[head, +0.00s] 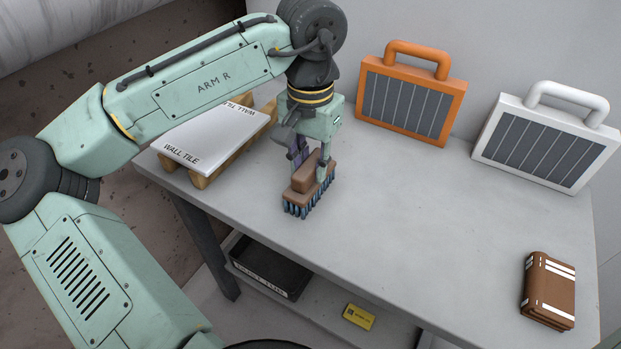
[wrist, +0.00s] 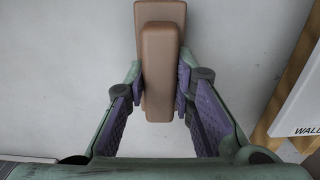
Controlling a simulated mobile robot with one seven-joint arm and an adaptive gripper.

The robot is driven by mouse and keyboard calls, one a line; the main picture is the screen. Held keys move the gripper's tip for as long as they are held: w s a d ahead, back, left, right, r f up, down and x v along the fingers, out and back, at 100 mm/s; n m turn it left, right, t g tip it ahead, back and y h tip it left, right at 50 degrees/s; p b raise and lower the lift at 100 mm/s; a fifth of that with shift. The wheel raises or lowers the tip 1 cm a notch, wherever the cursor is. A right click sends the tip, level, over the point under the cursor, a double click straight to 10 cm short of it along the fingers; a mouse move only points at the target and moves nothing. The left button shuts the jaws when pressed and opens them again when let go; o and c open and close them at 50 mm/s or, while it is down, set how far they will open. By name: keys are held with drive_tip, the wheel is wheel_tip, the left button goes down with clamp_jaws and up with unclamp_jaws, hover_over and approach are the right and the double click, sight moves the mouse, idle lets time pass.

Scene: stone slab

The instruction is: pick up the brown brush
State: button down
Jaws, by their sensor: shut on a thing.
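The brown brush (head: 304,188) has a brown block body with a raised grip and dark blue bristles pointing down. It is near the front edge of the grey slab table, left of the middle. My gripper (head: 311,160) comes down on it from above, with its fingers on both sides of the raised grip. In the wrist view my gripper (wrist: 159,95) is shut on the brush (wrist: 160,60), purple pads against its sides. I cannot tell whether the bristles touch the slab.
A white wall tile (head: 215,135) on a wooden pallet (head: 203,180) lies to the left. An orange case (head: 410,95) and a white case (head: 545,140) stand at the back. A brown strapped case (head: 548,290) is at the right. The slab's middle (head: 420,210) is clear.

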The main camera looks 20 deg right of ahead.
drive_tip(key=shift+r, duration=0.85)
drive_tip(key=shift+s+d+r+b, duration=0.2)
drive_tip(key=shift+r+b, duration=0.05)
drive_tip(key=shift+r, duration=0.2)
drive_tip(key=shift+s+d+r+b, duration=0.15)
drive_tip(key=shift+r+b, duration=0.05)
drive_tip(key=shift+r, duration=0.25)
drive_tip(key=s+d+r+b, duration=0.1)
drive_tip(key=s+d+b, duration=0.1)
drive_tip(key=s+d, duration=0.7)
drive_tip(key=s, duration=0.3)
drive_tip(key=shift+r, duration=0.25)
drive_tip(key=shift+d, duration=0.1)
drive_tip(key=c, duration=2)
unclamp_jaws()
drive_tip(key=c, duration=2.8)
unclamp_jaws()
